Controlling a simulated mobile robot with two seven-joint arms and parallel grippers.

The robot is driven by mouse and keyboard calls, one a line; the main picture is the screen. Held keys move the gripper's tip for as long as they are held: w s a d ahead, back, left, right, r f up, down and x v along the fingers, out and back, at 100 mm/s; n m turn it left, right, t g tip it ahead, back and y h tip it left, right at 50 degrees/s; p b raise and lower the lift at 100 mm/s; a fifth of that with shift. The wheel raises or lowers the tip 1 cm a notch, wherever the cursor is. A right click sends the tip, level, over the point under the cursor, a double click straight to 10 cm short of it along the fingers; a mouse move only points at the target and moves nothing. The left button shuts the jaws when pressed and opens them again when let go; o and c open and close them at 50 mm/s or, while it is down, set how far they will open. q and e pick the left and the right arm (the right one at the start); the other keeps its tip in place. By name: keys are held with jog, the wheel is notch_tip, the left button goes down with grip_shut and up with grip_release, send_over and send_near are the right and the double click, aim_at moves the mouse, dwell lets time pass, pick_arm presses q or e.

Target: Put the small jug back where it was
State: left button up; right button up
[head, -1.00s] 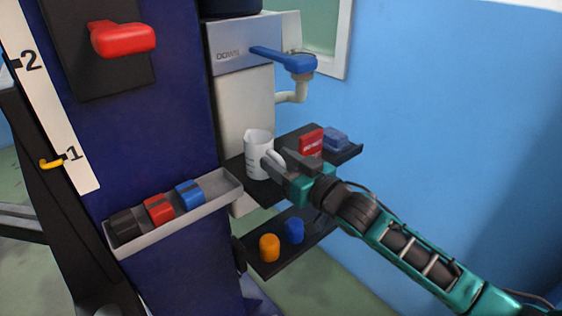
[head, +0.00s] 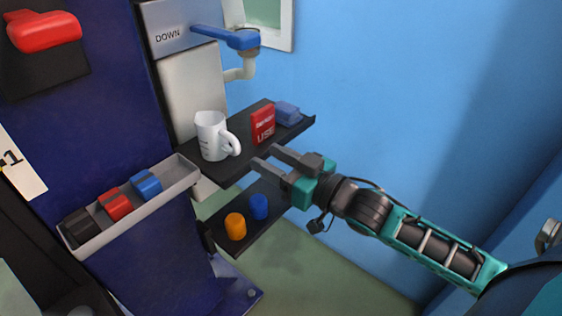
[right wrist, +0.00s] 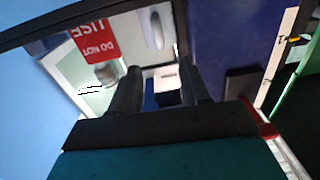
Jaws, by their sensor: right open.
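The small jug (head: 211,137) is white with a handle on its right side. It stands upright on the left part of the dark upper shelf (head: 232,166) in the head view. My right gripper (head: 264,156) is open and empty, a little to the right of the jug's handle and apart from it. Its two fingers also show in the right wrist view (right wrist: 158,92), with a gap between them; I cannot clearly make out the jug there. My left gripper is not in view.
A red sign (head: 263,124) and a blue block (head: 287,112) are on the shelf behind the jug. A lower shelf holds an orange cylinder (head: 235,226) and a blue cylinder (head: 259,207). A grey tray (head: 124,213) with coloured blocks is at left. A blue lever (head: 226,37) is above.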

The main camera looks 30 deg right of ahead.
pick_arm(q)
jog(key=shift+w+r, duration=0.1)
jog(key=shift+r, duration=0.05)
pick_arm(e)
jog(key=s+a+f+g+h, duration=0.2)
jog(key=s+f, duration=0.4)
jog(key=f, duration=0.3)
jog(key=s+a+f+m+g+h, duration=0.1)
jog(key=s+a+f+g, duration=0.3)
jog(key=f, duration=0.6)
jog(key=shift+s+a+f+h, duration=0.2)
jog(key=shift+s+a+h, duration=0.2)
jog(key=shift+s+a, duration=0.65)
jog(key=shift+s+d, duration=0.1)
jog(key=shift+d, duration=0.15)
